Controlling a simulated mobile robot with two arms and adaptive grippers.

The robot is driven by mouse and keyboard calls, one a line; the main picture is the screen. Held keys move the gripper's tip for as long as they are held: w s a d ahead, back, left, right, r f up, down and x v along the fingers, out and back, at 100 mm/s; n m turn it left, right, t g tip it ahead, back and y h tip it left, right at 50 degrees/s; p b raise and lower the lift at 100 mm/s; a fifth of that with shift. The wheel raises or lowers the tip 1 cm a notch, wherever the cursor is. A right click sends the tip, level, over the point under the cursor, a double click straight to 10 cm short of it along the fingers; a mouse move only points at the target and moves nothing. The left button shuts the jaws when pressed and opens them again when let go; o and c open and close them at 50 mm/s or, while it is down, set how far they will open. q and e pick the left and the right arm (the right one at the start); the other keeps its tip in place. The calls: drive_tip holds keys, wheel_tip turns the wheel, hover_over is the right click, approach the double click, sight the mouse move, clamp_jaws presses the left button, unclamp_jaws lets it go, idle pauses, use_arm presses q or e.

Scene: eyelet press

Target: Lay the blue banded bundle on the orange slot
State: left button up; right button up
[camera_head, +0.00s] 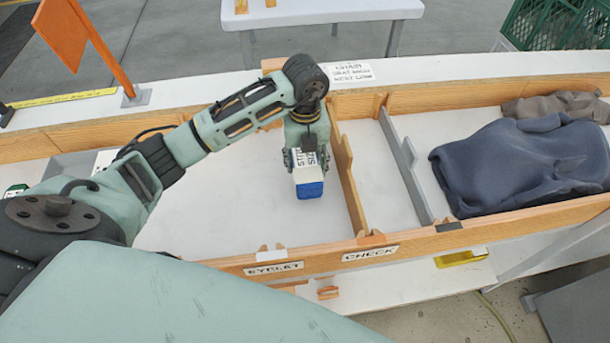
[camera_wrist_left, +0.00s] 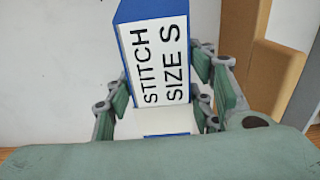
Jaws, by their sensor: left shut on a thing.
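The blue banded bundle (camera_head: 308,180) is a white and blue block with a label reading "STITCH SIZE S". My left gripper (camera_head: 306,160) is shut on it and holds it over the white surface of the left compartment, beside the wooden divider. In the left wrist view the bundle (camera_wrist_left: 158,62) stands out between the fingers of the left gripper (camera_wrist_left: 168,105), its label facing the camera. I cannot tell whether the bundle touches the surface below. I cannot make out an orange slot for certain. My right gripper is not in view.
A wooden divider (camera_head: 346,180) and a grey divider (camera_head: 405,165) stand to the right of the bundle. Dark blue cloth (camera_head: 525,160) fills the right compartment. A wooden front rail carries labels "EYELET" (camera_head: 273,268) and "CHECK" (camera_head: 370,254). An orange flag (camera_head: 62,30) stands at the back left.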

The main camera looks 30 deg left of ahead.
sight(305, 160)
use_arm(q)
wheel_tip(305, 160, down, 5)
drive_tip(key=shift+f, duration=0.1)
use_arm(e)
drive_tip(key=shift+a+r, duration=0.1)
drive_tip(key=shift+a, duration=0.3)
use_arm(q)
drive_tip(key=shift+f, duration=0.1)
drive_tip(key=shift+f, duration=0.1)
drive_tip(key=o, duration=1.4)
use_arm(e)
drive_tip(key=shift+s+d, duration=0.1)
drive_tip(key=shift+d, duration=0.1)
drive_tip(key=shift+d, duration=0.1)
use_arm(q)
drive_tip(key=shift+r, duration=0.25)
wheel_tip(305, 160, up, 12)
drive_tip(key=shift+f, duration=0.1)
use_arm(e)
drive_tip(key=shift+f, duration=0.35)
